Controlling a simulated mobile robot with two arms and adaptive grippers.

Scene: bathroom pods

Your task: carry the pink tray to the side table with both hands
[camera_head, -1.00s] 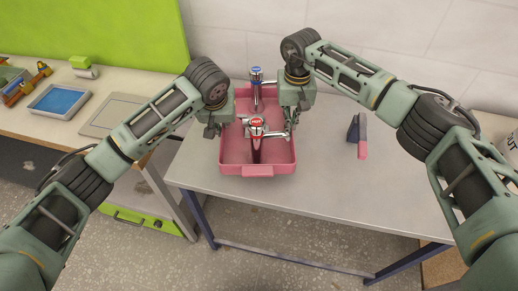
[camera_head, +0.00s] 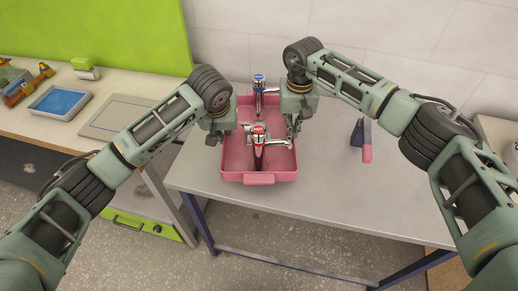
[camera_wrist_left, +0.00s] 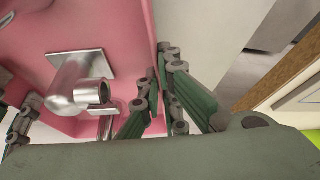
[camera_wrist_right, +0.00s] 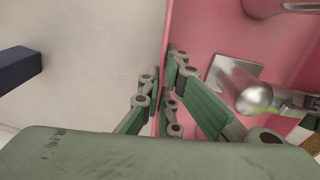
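The pink tray (camera_head: 288,172) is at the middle of the head view, over the grey table (camera_head: 330,205), and looks level. Whether it touches the tabletop I cannot tell. It holds a red-topped tap (camera_head: 258,140) at the front and a blue-topped tap (camera_head: 258,88) at the back. My left gripper (camera_head: 215,134) is shut on the tray's left wall; in the left wrist view its fingers (camera_wrist_left: 161,68) lie on both sides of that wall. My right gripper (camera_head: 294,128) is shut on the right wall, its fingers (camera_wrist_right: 162,82) likewise on both sides.
A pink-and-dark tool (camera_head: 366,142) stands on the grey table right of the tray. A wooden bench (camera_head: 25,122) at left carries a blue-filled tray (camera_head: 60,101), a grey panel (camera_head: 112,115) and a green-topped item (camera_head: 84,68). A wall stands behind.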

